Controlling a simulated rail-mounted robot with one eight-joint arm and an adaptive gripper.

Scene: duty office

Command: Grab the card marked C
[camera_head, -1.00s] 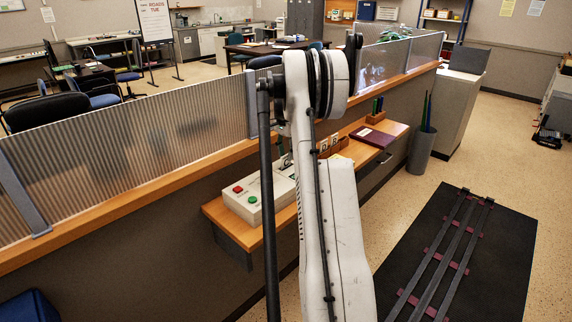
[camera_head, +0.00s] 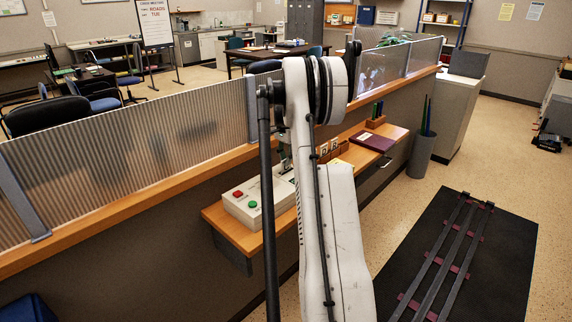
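Two small pale cards, (camera_head: 323,149) and (camera_head: 335,144), stand upright by a wooden holder (camera_head: 341,150) on the wooden shelf. Their letters are too small to read surely, and I cannot pick out the card marked C. My arm crosses the middle of the view and covers part of the shelf. A small grey part of my gripper (camera_head: 284,158) shows between the arm and its dark rod, above the back of the control box. Its fingertips are too small and hidden to tell whether they are open or hold a card.
A pale control box (camera_head: 241,204) with red and green buttons sits on the shelf (camera_head: 217,217). A dark red book (camera_head: 372,140) and a pen holder (camera_head: 375,122) are farther right. A ribbed screen (camera_head: 130,150) tops the counter. A grey bin (camera_head: 420,155) stands beyond the shelf.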

